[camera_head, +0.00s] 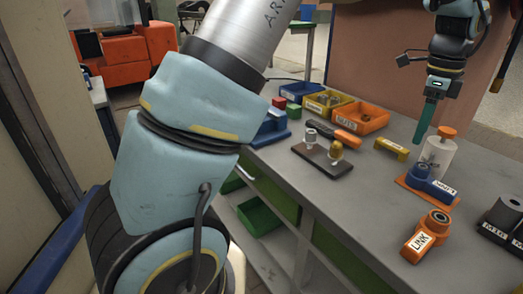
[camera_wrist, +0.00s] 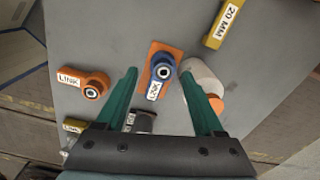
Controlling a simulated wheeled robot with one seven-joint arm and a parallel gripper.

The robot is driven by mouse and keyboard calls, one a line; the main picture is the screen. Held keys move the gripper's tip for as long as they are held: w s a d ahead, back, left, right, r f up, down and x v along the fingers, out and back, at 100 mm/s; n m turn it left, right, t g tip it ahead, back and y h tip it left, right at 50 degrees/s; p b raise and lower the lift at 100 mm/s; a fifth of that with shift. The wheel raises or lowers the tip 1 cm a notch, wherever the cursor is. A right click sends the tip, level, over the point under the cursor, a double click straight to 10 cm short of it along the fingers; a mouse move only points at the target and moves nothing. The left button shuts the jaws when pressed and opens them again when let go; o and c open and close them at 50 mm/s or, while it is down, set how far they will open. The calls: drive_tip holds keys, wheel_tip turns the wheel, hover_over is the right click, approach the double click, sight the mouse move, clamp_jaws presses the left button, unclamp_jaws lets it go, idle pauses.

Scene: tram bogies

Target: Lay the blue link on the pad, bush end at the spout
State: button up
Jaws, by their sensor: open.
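The blue link (camera_head: 419,174) lies on a flat orange pad (camera_head: 404,184) on the grey bench. In the wrist view, the blue link (camera_wrist: 163,72) has its round bush end over the orange pad (camera_wrist: 166,49) and its white label toward my gripper. My gripper (camera_head: 423,138) points down above the link. In the wrist view, its green fingers (camera_wrist: 159,74) are open on either side of the link, with nothing held. A white bottle (camera_head: 438,158) with an orange top (camera_head: 447,131) stands beside the pad. I cannot tell whether that top is the spout.
An orange link (camera_head: 427,236) lies nearer the front edge. A brown board with fittings (camera_head: 322,159) and bins (camera_head: 362,117) stand farther left.

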drive_tip(key=w+a+n, duration=0.2)
drive_tip(key=a, duration=0.3)
drive_tip(key=w+a+f+n, duration=0.1)
drive_tip(key=w+a+n, duration=0.1)
drive_tip(key=a, duration=0.3)
drive_tip(key=w+a+n, duration=0.3)
drive_tip(key=a, duration=0.2)
drive_tip(key=shift+a+f+n, duration=0.2)
drive_tip(key=shift+f+n, duration=0.15)
drive_tip(key=shift+n, duration=0.05)
drive_tip(key=s+a+f+n, duration=0.1)
drive_tip(key=s+a+n, duration=0.1)
drive_tip(key=a+n, duration=0.4)
drive_tip(key=s+a+f+n+t, duration=0.1)
drive_tip(key=a+n, duration=0.4)
drive_tip(key=a, duration=0.8)
drive_tip(key=s+a+f+n, duration=0.3)
drive_tip(key=a+n, duration=0.3)
drive_tip(key=a, duration=0.4)
drive_tip(key=shift+s+f+n, duration=0.15)
drive_tip(key=shift+s+n, duration=0.15)
drive_tip(key=shift+s, duration=0.15)
